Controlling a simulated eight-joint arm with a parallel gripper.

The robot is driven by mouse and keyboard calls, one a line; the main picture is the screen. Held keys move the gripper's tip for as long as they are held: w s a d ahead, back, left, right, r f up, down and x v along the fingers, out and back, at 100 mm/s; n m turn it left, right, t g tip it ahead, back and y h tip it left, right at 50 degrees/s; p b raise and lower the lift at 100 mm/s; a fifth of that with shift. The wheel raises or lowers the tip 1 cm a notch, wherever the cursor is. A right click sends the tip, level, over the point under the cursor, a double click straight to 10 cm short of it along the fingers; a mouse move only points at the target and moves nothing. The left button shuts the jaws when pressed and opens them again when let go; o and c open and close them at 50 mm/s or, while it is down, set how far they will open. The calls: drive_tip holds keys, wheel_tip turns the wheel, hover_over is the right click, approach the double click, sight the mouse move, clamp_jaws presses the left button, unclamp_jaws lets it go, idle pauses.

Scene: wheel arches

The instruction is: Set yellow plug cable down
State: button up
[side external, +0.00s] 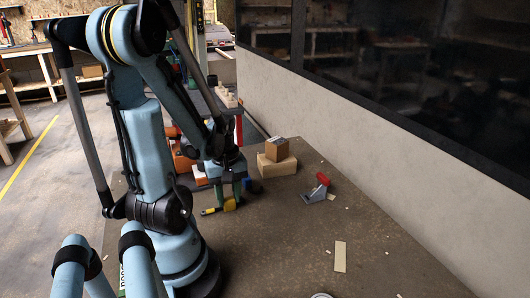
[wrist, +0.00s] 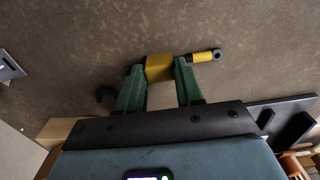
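The yellow plug cable (wrist: 159,68) sits between the two green fingers of my gripper (wrist: 160,72) in the wrist view. Both fingers meet its blocky yellow body, so my gripper is shut on it. Its thinner yellow and black end (wrist: 205,57) sticks out to the right past the finger. In the side view the plug cable (side external: 209,211) shows low at the tips of my gripper (side external: 229,201), close over the brown table (side external: 290,240). I cannot tell whether it touches the tabletop.
A grey and red tool (side external: 317,188) lies to the right. A pale flat strip (side external: 340,256) lies nearer the front. Orange items (side external: 183,158) are at the back left. A wall bounds the right.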

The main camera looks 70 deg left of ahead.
sight(229, 199)
drive_tip(key=o, duration=0.4)
drive_tip(key=shift+c, duration=0.2)
drive_tip(key=shift+r, duration=0.1)
drive_tip(key=shift+r, duration=6)
drive_tip(key=w+d+m+t, duration=0.7)
drive_tip(key=w+d+m, duration=0.7)
drive_tip(key=d+m, duration=0.4)
drive_tip(key=shift+d+f, duration=0.15)
drive_tip(key=shift+d, duration=0.15)
